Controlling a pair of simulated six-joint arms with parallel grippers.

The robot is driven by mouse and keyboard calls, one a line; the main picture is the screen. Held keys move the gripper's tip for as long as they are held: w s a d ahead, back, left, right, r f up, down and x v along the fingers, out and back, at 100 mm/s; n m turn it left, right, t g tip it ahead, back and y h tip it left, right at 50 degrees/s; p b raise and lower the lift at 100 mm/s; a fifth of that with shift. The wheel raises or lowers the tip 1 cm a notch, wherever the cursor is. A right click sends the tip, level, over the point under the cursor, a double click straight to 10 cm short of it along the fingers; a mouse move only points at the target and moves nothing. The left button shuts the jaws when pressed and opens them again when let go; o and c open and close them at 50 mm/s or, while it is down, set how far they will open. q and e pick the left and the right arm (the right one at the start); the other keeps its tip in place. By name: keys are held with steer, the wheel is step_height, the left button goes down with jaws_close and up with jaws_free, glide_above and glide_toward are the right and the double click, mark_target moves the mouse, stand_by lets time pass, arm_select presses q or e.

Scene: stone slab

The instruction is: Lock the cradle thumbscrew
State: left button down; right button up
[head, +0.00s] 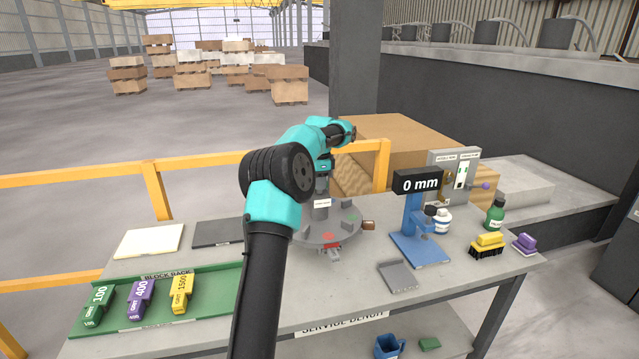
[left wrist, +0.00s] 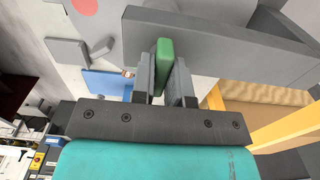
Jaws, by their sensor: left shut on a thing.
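My left gripper (head: 322,180) is over the grey round fixture (head: 338,234) on the bench, by its upright post with a white label. In the left wrist view my left gripper (left wrist: 164,78) is shut on a narrow green tab (left wrist: 165,60), which stands upright between the two grey fingers. The tab appears to be the thumbscrew's grip. A long grey bar (left wrist: 220,40), perhaps part of the cradle, lies just behind it. The screw's shaft is hidden. In the head view the fingers and the tab are too small to make out. My right gripper is not in view.
A blue gauge stand (head: 420,247) with a "0 mm" display (head: 420,185) is right of the fixture. A grey tray (head: 398,277) lies in front. A green block rack (head: 215,300) is at left. Bottles and brushes stand at right. A yellow rail (head: 200,175) runs behind.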

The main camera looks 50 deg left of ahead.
arm_select(q)
steer(key=shift+r, duration=0.1)
steer(key=c, duration=1.1)
jaws_free()
